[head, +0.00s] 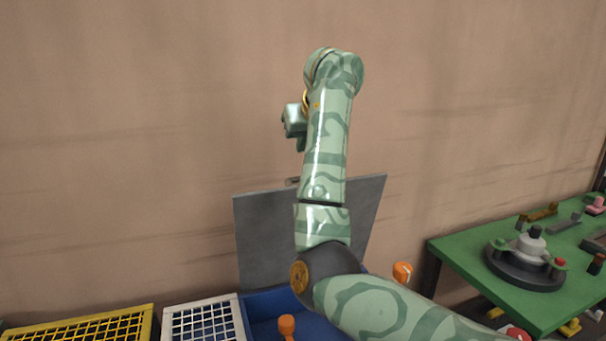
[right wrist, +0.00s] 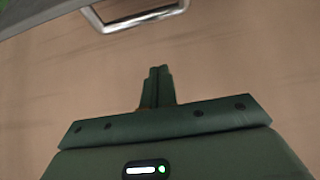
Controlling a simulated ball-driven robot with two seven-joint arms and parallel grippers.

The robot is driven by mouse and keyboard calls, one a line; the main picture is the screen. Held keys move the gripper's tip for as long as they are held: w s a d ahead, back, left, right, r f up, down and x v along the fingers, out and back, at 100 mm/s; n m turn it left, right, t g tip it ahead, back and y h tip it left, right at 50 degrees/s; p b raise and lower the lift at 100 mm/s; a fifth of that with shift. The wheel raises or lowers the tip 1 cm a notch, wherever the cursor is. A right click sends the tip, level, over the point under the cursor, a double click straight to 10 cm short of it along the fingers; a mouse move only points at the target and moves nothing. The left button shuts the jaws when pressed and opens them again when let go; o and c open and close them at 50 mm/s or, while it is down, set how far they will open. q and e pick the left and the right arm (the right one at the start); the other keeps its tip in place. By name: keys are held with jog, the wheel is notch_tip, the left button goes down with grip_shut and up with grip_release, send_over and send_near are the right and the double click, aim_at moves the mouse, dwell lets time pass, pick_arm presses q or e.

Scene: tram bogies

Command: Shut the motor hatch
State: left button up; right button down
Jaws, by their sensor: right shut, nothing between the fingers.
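The motor hatch (head: 265,238) is a flat grey panel standing up and leaning slightly back at the rear of a blue box (head: 262,311). My right arm covers its middle. A small handle (head: 292,181) shows at its top edge. In the right wrist view a metal loop handle (right wrist: 140,17) lies beyond the fingertips, beside a grey edge of the hatch (right wrist: 45,6). My right gripper (head: 301,145) is above the hatch's top edge; its fingers (right wrist: 159,72) are shut and empty, apart from the handle. My left gripper is out of view.
An orange knob (head: 287,325) stands in the blue box and another (head: 402,271) to its right. Yellow (head: 90,325) and white (head: 200,318) grated crates are at left. A green table (head: 500,290) with parts stands right. The wall above is bare.

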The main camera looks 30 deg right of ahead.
notch_tip(320, 180, down, 5)
jog(key=shift+s+d+r, duration=0.1)
jog(key=shift+s+r, duration=0.05)
jog(key=shift+r, duration=0.05)
jog(key=shift+s+f, duration=0.1)
jog(key=shift+s, duration=0.05)
jog(key=shift+f, duration=0.15)
